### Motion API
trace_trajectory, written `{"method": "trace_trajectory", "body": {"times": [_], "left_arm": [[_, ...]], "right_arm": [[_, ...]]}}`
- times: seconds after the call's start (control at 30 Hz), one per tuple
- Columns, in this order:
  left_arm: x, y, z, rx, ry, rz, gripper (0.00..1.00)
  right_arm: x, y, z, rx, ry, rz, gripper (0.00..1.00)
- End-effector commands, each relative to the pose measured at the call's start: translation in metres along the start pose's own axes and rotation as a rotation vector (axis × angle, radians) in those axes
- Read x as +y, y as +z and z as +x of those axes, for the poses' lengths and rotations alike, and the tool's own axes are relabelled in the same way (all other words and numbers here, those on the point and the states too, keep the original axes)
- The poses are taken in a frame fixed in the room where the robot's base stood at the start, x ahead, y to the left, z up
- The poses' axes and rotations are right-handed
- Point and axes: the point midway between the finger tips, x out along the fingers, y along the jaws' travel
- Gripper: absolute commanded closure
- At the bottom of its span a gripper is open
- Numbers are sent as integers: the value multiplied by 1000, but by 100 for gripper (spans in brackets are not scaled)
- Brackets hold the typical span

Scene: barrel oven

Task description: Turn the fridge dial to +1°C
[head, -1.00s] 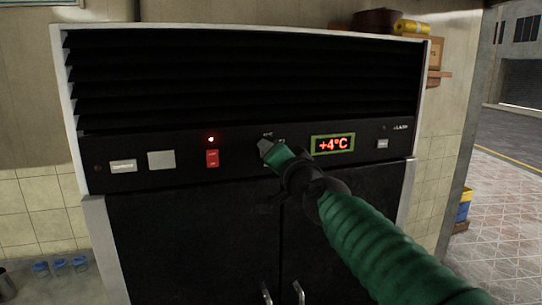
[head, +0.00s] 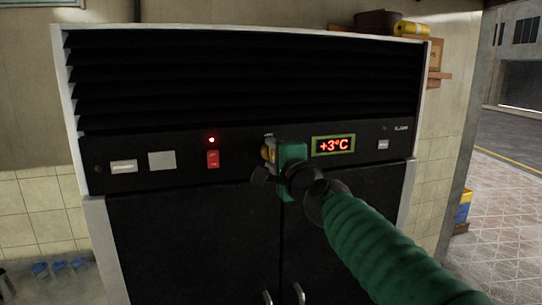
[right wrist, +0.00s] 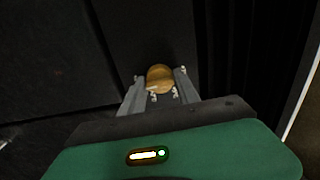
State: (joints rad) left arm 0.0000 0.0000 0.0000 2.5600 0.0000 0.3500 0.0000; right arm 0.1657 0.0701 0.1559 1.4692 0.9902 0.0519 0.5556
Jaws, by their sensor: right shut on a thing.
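The fridge's display (head: 333,146) reads +3°C in red on the black control panel. The dial (right wrist: 160,78) is a round, brass-coloured knob left of the display. In the head view my right gripper (head: 267,162) is at the dial and hides most of it; a bit of yellow shows beside the fingers. In the right wrist view, my right gripper (right wrist: 158,88) has a finger on each side of the dial and is shut on it. Small white markings show around the dial. My left gripper is not in view.
The panel also holds a red switch (head: 212,159), a lit red lamp (head: 211,140) and pale labels. Black louvres (head: 240,80) are above. Two door handles (head: 299,293) are below. Boxes (head: 435,55) stand by the fridge's right side.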

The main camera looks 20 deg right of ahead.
Motion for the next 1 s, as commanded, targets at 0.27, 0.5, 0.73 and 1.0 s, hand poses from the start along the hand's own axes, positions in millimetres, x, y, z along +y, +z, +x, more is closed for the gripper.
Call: {"method": "trace_trajectory", "body": {"times": [0.27, 0.5, 0.73, 1.0], "left_arm": [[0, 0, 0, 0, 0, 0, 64], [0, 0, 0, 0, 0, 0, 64], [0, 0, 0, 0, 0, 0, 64], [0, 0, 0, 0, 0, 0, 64]], "right_arm": [[1, -2, 0, 4, 0, 31, 100], [2, -2, 0, 3, 3, 31, 100], [2, -1, 1, 2, 4, 30, 42], [3, 0, 2, 0, 4, 30, 42]]}}
